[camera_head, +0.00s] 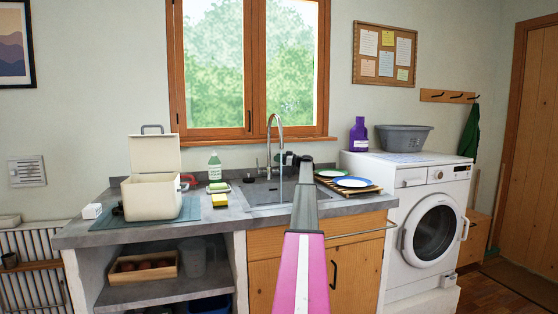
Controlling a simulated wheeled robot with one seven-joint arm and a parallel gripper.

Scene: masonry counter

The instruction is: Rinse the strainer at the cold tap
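The tap (277,130) is a tall metal gooseneck behind the grey sink (262,191), with a thin pale stream that looks like water below its spout. My arm reaches forward over the counter's front edge to the sink. Its dark end (290,159) is beside the tap's spout, small and partly hidden by my own arm link. I cannot make out the fingers or whether they hold anything. No strainer can be clearly identified. A red curved thing (189,179) shows at the right of the cream box; what it belongs to is hidden.
The open cream box (152,198) stands on a mat at left. A soap bottle (214,166) and yellow sponge (220,200) are left of the sink. Plates (353,182) lie on a rack at right. A washing machine (430,232) bears a grey basket (404,138) and purple bottle (358,136).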

